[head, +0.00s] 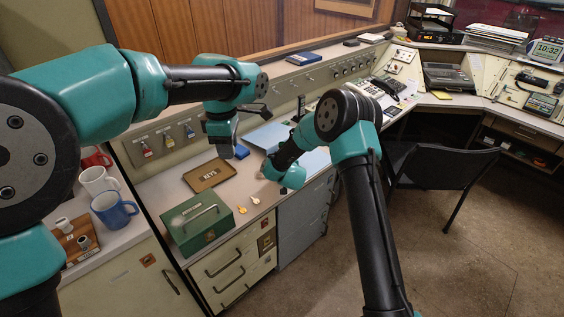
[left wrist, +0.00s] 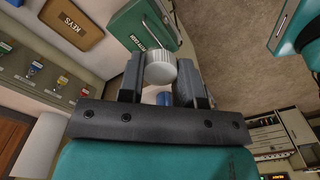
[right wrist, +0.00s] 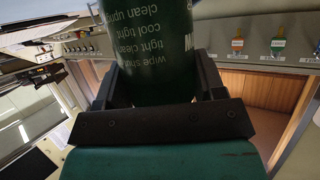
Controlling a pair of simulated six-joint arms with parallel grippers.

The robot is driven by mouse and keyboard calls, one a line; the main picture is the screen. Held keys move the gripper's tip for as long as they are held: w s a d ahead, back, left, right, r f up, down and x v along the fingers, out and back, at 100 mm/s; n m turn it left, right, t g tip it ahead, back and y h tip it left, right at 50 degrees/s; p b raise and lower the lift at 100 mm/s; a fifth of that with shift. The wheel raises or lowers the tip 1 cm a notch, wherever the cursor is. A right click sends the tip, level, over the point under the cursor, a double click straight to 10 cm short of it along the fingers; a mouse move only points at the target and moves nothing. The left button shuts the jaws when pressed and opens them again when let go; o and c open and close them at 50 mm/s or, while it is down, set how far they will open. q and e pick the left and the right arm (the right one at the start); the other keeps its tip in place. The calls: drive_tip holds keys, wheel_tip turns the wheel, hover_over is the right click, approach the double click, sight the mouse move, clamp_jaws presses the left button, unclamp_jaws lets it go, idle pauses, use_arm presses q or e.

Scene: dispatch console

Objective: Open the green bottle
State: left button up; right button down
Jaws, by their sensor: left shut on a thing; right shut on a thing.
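My left gripper (head: 222,148) is above the desk and is shut on a white ribbed cap (left wrist: 160,70), seen between its fingers in the left wrist view. No bottle shows below the cap there. My right gripper (right wrist: 157,78) is shut around the body of the green bottle (right wrist: 152,40), which has pale printed lines that read upside down in the right wrist view. The bottle's ends are out of that view or hidden. In the head view the two grippers are apart, and my right arm mostly hides the right one.
A green metal box (head: 198,222), a brown KEYS tray (head: 209,175), a small blue block (head: 241,152) and loose keys (head: 241,210) lie on the desk. Mugs (head: 114,210) stand at the left. A black chair (head: 440,165) stands at the right.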

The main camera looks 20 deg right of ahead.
drive_tip(key=shift+f, duration=0.15)
drive_tip(key=shift+c, duration=1)
unclamp_jaws()
drive_tip(key=shift+s+r, duration=0.2)
drive_tip(key=shift+r, duration=0.05)
drive_tip(key=v, duration=1.1)
drive_tip(key=shift+s, duration=0.3)
drive_tip(key=shift+a, duration=0.1)
